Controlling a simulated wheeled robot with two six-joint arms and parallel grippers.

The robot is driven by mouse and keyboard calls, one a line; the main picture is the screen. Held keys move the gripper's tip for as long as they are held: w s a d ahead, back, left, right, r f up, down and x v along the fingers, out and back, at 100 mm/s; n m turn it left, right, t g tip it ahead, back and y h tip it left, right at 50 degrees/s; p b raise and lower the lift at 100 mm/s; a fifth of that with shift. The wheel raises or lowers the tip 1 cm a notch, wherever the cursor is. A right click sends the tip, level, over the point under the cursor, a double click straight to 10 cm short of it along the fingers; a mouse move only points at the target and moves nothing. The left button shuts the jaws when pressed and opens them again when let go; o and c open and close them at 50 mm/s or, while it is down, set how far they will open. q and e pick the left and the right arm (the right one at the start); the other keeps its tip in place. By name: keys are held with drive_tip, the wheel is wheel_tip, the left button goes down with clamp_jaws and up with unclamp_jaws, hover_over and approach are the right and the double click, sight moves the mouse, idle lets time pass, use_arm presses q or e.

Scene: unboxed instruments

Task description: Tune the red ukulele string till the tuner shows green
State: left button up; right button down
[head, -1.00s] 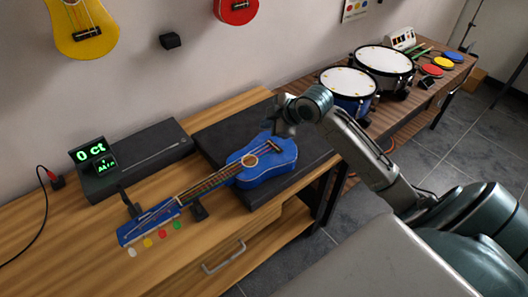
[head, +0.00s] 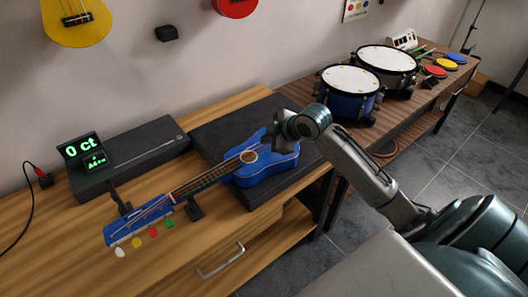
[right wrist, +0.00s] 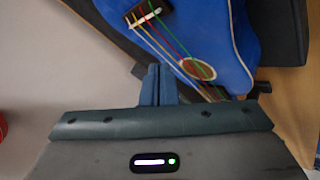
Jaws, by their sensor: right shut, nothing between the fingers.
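The blue ukulele (head: 240,172) lies with its body at the right and its headstock (head: 135,227) at the front left. Its pegs include a red peg (head: 153,233) between yellow and green ones. The red string (right wrist: 163,27) runs over the body in the right wrist view. The tuner display (head: 82,148) reads "0 ct" in green, with a smaller screen below it. My right gripper (right wrist: 153,70) is shut and empty, beside the ukulele's body near the strings; in the head view it is largely hidden by my wrist. My left gripper is not in view.
A long black box (head: 130,157) lies behind the ukulele. Drums (head: 350,80) stand on the right bench. The wooden top at the front left is clear.

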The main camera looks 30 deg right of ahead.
idle(0.8)
idle(0.4)
drive_tip(key=shift+f, duration=0.2)
idle(0.7)
drive_tip(key=shift+f, duration=0.25)
drive_tip(key=shift+f, duration=0.3)
idle(0.5)
drive_tip(key=shift+r, duration=0.1)
drive_tip(key=shift+r+p, duration=0.65)
drive_tip(key=shift+p, duration=0.3)
